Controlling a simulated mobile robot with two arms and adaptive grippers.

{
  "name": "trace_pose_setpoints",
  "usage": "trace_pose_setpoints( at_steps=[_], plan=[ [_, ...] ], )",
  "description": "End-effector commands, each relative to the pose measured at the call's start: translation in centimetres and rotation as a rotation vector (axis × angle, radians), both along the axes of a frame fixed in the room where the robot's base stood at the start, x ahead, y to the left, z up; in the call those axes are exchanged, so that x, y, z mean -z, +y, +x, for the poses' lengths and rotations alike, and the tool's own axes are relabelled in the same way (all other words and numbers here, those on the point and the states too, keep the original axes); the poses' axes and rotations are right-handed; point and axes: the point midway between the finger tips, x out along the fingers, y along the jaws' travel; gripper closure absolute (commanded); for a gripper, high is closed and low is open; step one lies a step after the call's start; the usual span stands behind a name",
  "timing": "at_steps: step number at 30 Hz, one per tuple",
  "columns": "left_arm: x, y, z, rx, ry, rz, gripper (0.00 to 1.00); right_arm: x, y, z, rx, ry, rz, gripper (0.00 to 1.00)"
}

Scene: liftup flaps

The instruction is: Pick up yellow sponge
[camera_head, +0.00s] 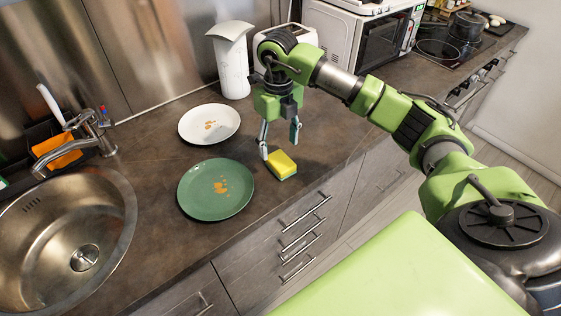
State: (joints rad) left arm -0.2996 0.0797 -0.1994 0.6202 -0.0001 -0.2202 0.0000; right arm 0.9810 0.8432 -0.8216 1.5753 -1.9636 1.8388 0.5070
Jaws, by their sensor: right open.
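The yellow sponge (282,163) lies flat on the dark countertop, right of the green plate; its lower edge is green. My right gripper (280,146) points down just above the sponge, its two fingers spread apart. The left fingertip is close to the sponge's upper left edge; I cannot tell if it touches. The right finger is above and to the right of the sponge. Nothing is held. My left gripper is not in view.
A green plate (215,203) and a white plate (222,118), both with brown stains, lie left of the sponge. The sink (38,245) is at the left. A white pitcher (232,70) and microwave (385,42) stand behind. The counter's front edge is near the sponge.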

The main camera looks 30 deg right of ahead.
Motion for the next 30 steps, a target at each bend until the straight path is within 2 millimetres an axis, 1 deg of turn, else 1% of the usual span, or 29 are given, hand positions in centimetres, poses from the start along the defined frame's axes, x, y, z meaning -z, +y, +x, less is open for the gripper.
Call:
trace_pose_setpoints(
  at_steps=[2, 5, 8, 13, 15, 18, 25, 26, 27, 29, 30],
  plan=[
    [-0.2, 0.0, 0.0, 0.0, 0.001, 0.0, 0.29, 0.7, 0.0, -0.1, -0.001, 0.001, 0.0, 0.42],
    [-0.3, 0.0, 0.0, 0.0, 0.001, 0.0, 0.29, 1.2, 0.0, -0.1, -0.002, 0.0, 0.0, 0.42],
    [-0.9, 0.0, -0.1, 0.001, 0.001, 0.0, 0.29, 1.9, 0.0, -0.3, -0.002, 0.003, 0.001, 0.42],
    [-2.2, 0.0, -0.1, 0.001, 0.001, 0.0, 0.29, 4.1, -0.1, -1.0, -0.002, 0.004, 0.001, 0.42],
    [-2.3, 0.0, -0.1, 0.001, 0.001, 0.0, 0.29, 5.2, 0.0, -0.9, -0.002, 0.003, 0.001, 0.42],
    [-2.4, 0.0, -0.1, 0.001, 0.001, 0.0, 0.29, 6.1, 0.0, -0.9, -0.002, 0.002, 0.001, 0.42],
    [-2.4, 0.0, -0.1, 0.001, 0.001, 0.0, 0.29, 6.4, 0.0, -0.8, -0.003, -0.001, 0.0, 0.42],
    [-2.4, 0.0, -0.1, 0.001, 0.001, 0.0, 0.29, 6.4, 0.0, -0.8, -0.003, -0.001, 0.0, 0.45],
    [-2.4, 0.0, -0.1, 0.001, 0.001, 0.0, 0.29, 6.4, 0.0, -0.8, -0.003, -0.001, 0.0, 0.55],
    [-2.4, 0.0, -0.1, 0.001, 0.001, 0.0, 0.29, 6.4, 0.0, -0.8, -0.003, -0.001, 0.0, 0.71],
    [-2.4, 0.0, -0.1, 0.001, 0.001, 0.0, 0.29, 6.4, 0.0, -0.8, -0.003, -0.001, 0.0, 0.74]
  ],
)
